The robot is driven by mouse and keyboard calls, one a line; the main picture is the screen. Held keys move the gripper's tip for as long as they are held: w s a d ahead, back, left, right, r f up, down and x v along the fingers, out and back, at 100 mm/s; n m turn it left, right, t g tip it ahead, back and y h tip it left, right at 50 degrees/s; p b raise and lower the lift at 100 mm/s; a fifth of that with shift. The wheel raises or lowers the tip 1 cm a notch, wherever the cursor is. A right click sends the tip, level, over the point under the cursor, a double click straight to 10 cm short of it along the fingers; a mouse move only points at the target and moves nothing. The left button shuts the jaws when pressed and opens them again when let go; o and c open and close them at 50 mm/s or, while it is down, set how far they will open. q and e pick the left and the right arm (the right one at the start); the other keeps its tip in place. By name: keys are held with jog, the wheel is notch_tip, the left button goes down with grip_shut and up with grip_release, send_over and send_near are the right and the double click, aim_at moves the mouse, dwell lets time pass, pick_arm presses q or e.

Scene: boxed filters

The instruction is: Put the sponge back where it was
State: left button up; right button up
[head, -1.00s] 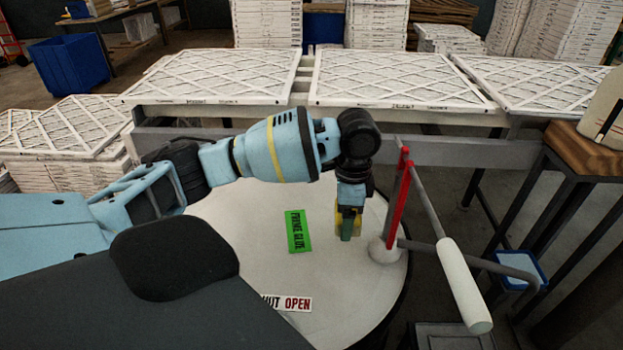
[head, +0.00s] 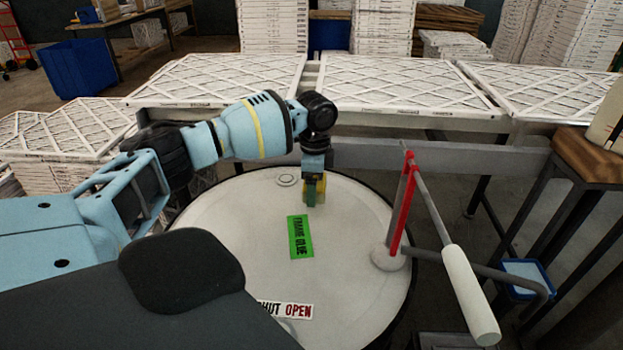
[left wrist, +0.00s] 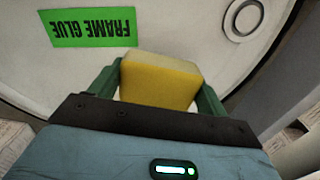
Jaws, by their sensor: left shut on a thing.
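The yellow sponge (left wrist: 160,80) is between the green fingers of my left gripper (left wrist: 157,88) in the left wrist view, and the fingers are shut on it. In the head view my left gripper (head: 314,192) points down over the white drum lid (head: 345,235), behind the green "FRAME GLUE" label (head: 301,237). The sponge shows there only as a small yellow patch beside the fingers. I cannot tell whether it touches the lid. The label also shows in the left wrist view (left wrist: 93,27). My right gripper is not in view.
A red and grey lever with a white handle (head: 470,297) stands at the lid's right side. A round cap (head: 287,180) is on the lid's far edge. A blue tray (head: 524,277) hangs low at right. White filters (head: 400,80) lie on the bench behind.

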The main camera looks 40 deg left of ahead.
pick_arm(q)
jog(key=shift+w+a, duration=0.1)
jog(key=shift+a, duration=0.35)
jog(key=shift+f, duration=1.75)
jog(key=shift+f, duration=0.1)
jog(key=o, duration=1.2)
jog(key=shift+f, duration=0.1)
notch_tip(320, 180, up, 12)
jog(key=shift+w+d+r+p, duration=0.1)
jog(key=shift+w+r+p, duration=0.1)
jog(key=shift+p, duration=0.15)
jog(key=shift+s+f, duration=0.1)
